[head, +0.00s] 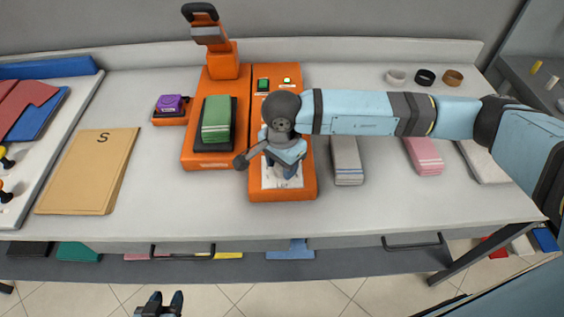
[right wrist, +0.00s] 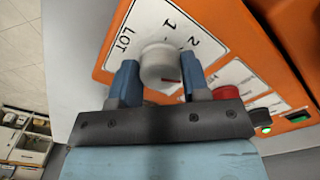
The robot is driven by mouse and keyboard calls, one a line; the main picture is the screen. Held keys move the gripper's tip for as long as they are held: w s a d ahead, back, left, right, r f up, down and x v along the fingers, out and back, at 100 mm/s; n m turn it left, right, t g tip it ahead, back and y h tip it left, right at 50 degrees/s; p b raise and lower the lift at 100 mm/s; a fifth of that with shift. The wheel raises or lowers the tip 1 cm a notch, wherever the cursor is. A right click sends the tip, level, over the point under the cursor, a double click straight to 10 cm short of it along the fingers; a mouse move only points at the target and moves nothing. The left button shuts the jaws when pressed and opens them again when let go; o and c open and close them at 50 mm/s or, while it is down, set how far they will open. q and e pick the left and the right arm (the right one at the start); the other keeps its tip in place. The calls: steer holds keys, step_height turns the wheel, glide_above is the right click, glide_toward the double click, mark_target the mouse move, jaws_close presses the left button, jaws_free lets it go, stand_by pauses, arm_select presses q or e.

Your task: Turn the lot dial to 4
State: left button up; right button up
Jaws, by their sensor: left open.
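The lot dial (right wrist: 160,64) is a round pale knob on a white plate with "LOT", "1" and "2" printed beside it. A small red mark shows on its lower right side in the right wrist view; "4" is not visible. My right gripper (right wrist: 160,75) has one blue finger on each side of the dial. I cannot tell whether both fingers press on it. In the head view my right gripper (head: 286,172) hangs over the front of the orange panel (head: 308,188) and hides the dial. My left gripper (head: 165,300) is open and empty, in front of the table.
A red button (right wrist: 260,115) and a green-lit one (right wrist: 265,130) sit on the panel. An orange scale with green cloths (head: 216,120) stands left of it. Striped folded cloths (head: 346,160) lie close at right. A bag marked S (head: 88,175) lies left.

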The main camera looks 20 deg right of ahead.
arm_select(q)
steer(key=shift+f, duration=0.1)
arm_select(e)
steer(key=shift+f+m+b, duration=0.1)
steer(key=shift+m+b, duration=0.5)
steer(key=shift+b, duration=0.05)
steer(key=m+b, duration=0.3)
steer(key=m, duration=0.1)
steer(key=shift+m+b, duration=0.55)
steer(key=shift+m, duration=0.45)
arm_select(q)
steer(key=shift+w+d+f+b, duration=0.1)
steer(key=shift+w+f+b, duration=0.1)
steer(key=shift+f, duration=0.7)
steer(key=shift+w+d+f+b, duration=0.1)
steer(key=shift+f+b, duration=0.05)
steer(key=shift+f, duration=0.7)
arm_select(e)
steer(key=shift+m, duration=0.8)
arm_select(q)
steer(key=shift+d+r, duration=0.1)
steer(key=shift+r, duration=0.05)
arm_select(e)
steer(key=o, duration=0.9)
